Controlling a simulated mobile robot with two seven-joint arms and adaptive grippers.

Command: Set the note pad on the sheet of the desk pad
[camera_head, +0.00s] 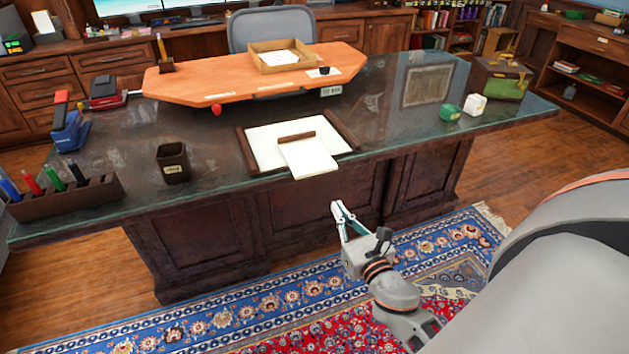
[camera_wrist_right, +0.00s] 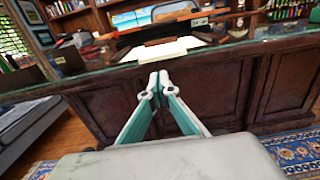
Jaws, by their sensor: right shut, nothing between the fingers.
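The note pad (camera_head: 309,158) is white with a dark brown top strip. It lies over the front part of the desk pad, tilted slightly, and its near end reaches out to the desk's front edge. The desk pad has a white sheet (camera_head: 265,146) between dark side bars (camera_head: 247,152). My right gripper (camera_head: 338,210) is in front of the desk and below its top, apart from the note pad. Its fingertips (camera_wrist_right: 159,84) are together and empty in the right wrist view. My left gripper is not in view.
A dark pen cup (camera_head: 173,163) and a pen rack (camera_head: 70,197) stand on the left of the desk (camera_head: 210,200). Green and white blocks (camera_head: 475,105) and a box (camera_head: 499,80) stand at the right. An orange raised board (camera_head: 220,80) holds a wooden tray (camera_head: 279,57) at the back.

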